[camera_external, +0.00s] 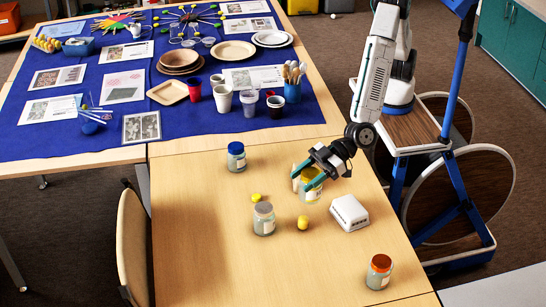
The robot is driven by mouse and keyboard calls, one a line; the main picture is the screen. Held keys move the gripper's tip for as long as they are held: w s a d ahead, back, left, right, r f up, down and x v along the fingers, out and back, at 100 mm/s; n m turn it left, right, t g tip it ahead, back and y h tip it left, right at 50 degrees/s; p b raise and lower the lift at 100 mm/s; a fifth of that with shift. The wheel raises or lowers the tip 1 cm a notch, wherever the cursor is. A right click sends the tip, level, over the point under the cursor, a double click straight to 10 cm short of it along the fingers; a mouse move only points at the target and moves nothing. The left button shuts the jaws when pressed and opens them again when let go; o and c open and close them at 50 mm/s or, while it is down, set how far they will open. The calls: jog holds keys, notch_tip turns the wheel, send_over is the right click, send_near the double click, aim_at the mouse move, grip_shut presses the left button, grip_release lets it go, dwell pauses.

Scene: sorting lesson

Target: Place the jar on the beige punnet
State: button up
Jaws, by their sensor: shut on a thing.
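A glass jar with a yellow lid (313,176) is between the teal fingers of my gripper (304,180), which is shut on it. The fingers and wrist partly cover the jar, and I cannot tell whether its base touches the table. A pale off-white, slotted box (349,213), which looks like the beige punnet, sits on the wooden table to the right of and nearer than the held jar. Its top looks closed and nothing lies on it.
Other jars stand on the wooden table (200,255): blue-lidded (236,157), grey-lidded (264,219) and orange-lidded (380,272). Two small yellow things (302,222) lie near the grey-lidded jar. The front left of this table is clear. Cups and plates crowd the blue cloth (190,125) behind.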

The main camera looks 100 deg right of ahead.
jog(key=s+d+f+m+h, duration=0.15)
jog(key=d+m+h, duration=0.3)
jog(key=d, duration=0.75)
jog(key=s+d+m+h, duration=0.3)
jog(key=d+m+h, duration=0.15)
jog(key=d, duration=0.75)
jog(key=shift+h, duration=0.3)
jog(key=shift+s+d+f, duration=0.1)
jog(key=shift+f, duration=1.8)
jog(key=shift+d+f, duration=0.1)
jog(key=shift+f, duration=1.75)
jog(key=o, duration=1.1)
jog(key=shift+f, duration=0.1)
